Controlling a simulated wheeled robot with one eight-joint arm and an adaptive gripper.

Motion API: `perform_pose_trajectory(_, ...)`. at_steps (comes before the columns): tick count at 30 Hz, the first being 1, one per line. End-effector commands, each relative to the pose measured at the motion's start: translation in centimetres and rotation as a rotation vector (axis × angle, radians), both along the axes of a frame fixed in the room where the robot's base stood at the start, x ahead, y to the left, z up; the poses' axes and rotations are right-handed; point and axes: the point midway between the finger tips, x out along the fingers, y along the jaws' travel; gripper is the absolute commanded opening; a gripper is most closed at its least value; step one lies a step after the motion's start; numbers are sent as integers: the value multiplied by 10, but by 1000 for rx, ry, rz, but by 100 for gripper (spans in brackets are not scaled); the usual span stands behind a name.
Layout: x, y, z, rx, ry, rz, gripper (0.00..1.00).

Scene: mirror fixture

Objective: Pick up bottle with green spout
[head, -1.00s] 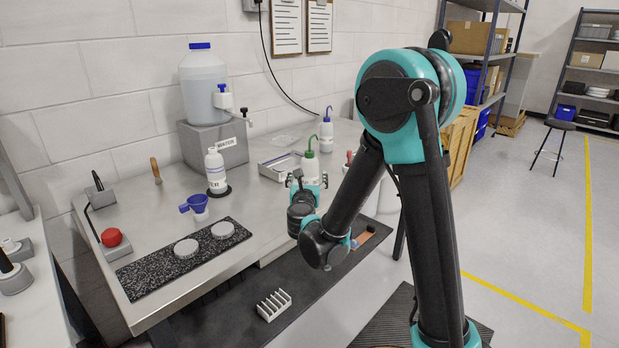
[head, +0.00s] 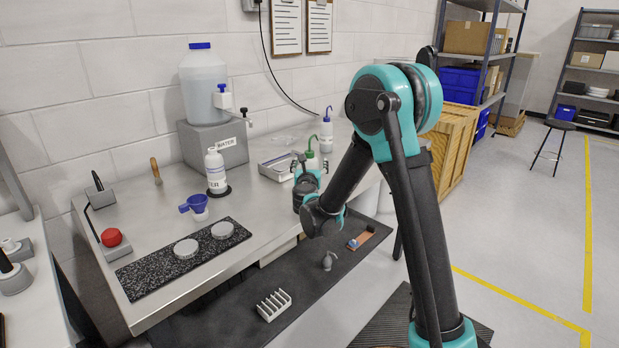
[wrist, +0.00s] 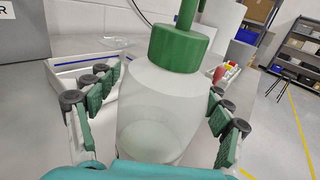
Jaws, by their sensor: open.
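The bottle with the green spout (head: 311,158) stands on the steel bench, partly hidden behind my gripper in the head view. In the wrist view the white, translucent bottle (wrist: 160,112) with its green cap fills the middle. My gripper (wrist: 158,115) is open, with one set of fingers left of the bottle and the other right of it. The bottle's body is between the fingers, and a small gap shows on the left; I cannot tell whether the right fingers touch. The bottle's base is hidden by my gripper.
A blue-spout bottle (head: 326,133) stands behind to the right. A shallow tray (head: 272,168) lies to the left. The bench front is fairly clear.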

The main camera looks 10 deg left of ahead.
Motion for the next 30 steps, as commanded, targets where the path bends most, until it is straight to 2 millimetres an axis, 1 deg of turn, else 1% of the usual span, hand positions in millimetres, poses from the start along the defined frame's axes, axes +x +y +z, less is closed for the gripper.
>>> perform_pose_trajectory(4,-1,0,0,0,0,0,78)
perform_pose_trajectory(13,-1,0,0,0,0,0,41)
perform_pose_trajectory(24,-1,0,2,0,0,0,39)
perform_pose_trajectory(28,0,0,8,0,0,0,39)
perform_pose_trajectory(30,-1,0,14,0,0,0,39)
